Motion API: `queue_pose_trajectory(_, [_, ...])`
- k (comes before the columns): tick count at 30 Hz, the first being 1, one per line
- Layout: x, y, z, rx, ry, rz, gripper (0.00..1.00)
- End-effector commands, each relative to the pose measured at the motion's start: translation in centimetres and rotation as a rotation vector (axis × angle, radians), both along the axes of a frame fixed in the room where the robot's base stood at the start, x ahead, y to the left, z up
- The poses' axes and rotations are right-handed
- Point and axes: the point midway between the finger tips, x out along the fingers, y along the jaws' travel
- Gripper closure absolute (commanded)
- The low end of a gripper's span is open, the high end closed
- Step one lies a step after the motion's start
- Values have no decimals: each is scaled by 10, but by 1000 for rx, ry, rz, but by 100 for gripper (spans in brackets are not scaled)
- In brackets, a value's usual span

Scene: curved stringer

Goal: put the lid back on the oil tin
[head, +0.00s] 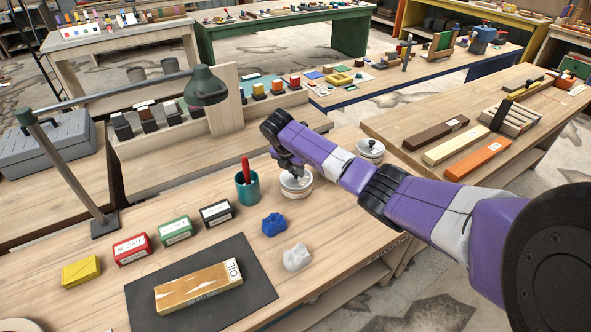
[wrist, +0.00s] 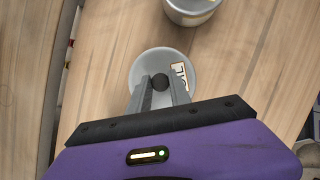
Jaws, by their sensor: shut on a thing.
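My gripper (wrist: 160,90) is shut on the dark knob of a pale round lid (wrist: 144,68). In the head view my gripper (head: 291,170) points down over a whitish tin (head: 297,188) on the wooden bench. The lid is at or very near the top of this tin; I cannot tell whether it is fully seated. A label with dark letters shows at the right of the lid in the wrist view. A second similar tin (head: 370,153) with a dark knob on top stands to the right; it also shows in the wrist view (wrist: 190,8).
A teal cup (head: 247,190) with a red-handled tool stands close left of the tin. A blue lump (head: 274,225) and a white lump (head: 297,257) lie in front. Small boxes and a dark mat (head: 150,318) with a block are further left.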

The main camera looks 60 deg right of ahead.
Motion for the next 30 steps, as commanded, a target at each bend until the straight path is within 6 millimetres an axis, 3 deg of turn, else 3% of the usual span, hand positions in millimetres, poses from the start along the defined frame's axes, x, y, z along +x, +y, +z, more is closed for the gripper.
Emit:
queue_pose_trajectory(5, [0,0,0,0,0,0,100])
queue_pose_trajectory(6, [0,0,0,0,0,0,72])
queue_pose_trajectory(9, [0,0,0,-1,0,0,53])
queue_pose_trajectory(16, [0,0,0,-1,0,0,51])
queue_pose_trajectory(20, [0,0,0,0,0,0,29])
queue_pose_trajectory(30, [0,0,1,-1,0,0,29])
